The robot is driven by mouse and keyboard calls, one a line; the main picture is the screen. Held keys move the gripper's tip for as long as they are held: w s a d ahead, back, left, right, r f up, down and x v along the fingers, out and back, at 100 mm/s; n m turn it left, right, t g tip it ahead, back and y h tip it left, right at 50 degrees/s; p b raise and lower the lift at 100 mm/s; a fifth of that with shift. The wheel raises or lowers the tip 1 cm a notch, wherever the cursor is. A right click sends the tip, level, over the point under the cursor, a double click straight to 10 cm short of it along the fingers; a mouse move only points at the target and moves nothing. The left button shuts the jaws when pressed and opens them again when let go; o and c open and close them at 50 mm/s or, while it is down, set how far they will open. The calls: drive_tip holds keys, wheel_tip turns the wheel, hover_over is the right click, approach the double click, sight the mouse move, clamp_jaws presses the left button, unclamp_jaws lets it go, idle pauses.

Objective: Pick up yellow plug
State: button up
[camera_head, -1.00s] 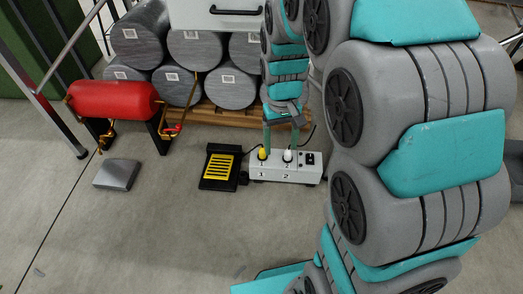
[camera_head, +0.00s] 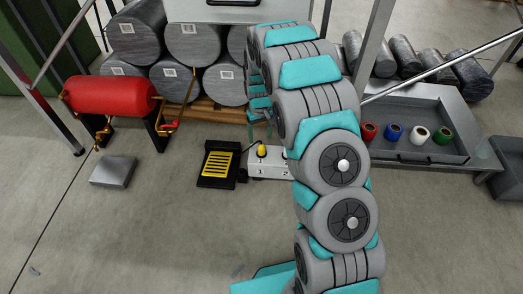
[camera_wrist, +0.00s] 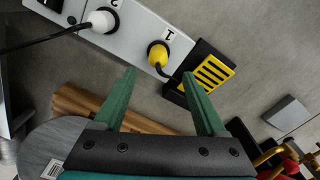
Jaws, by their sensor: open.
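The yellow plug (camera_head: 262,150) stands in socket 1 of a white power box (camera_head: 262,169) on the floor. In the wrist view the yellow plug (camera_wrist: 158,54) shows a cord and lies just beyond the fingertips, between their lines. My gripper (camera_wrist: 159,73) is open and empty, with its two green fingers apart from the plug. In the head view my gripper (camera_head: 260,128) is small and partly covered by my arm, just behind and above the plug. A white plug (camera_wrist: 103,20) sits in socket 2; my arm mostly hides it in the head view.
A black pedal with yellow stripes (camera_head: 218,165) lies left of the box. Grey cylinders (camera_head: 194,43) on a wooden pallet (camera_head: 205,113) stand behind. A red tank (camera_head: 112,96) and grey block (camera_head: 113,172) are left. A grey tray (camera_head: 440,103) holds coloured spools at right. Front floor is clear.

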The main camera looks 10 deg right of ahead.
sight(262, 148)
drive_tip(key=f, duration=0.6)
drive_tip(key=shift+s+d+f, duration=0.2)
drive_tip(key=shift+s, duration=0.05)
drive_tip(key=shift+f, duration=0.5)
clamp_jaws()
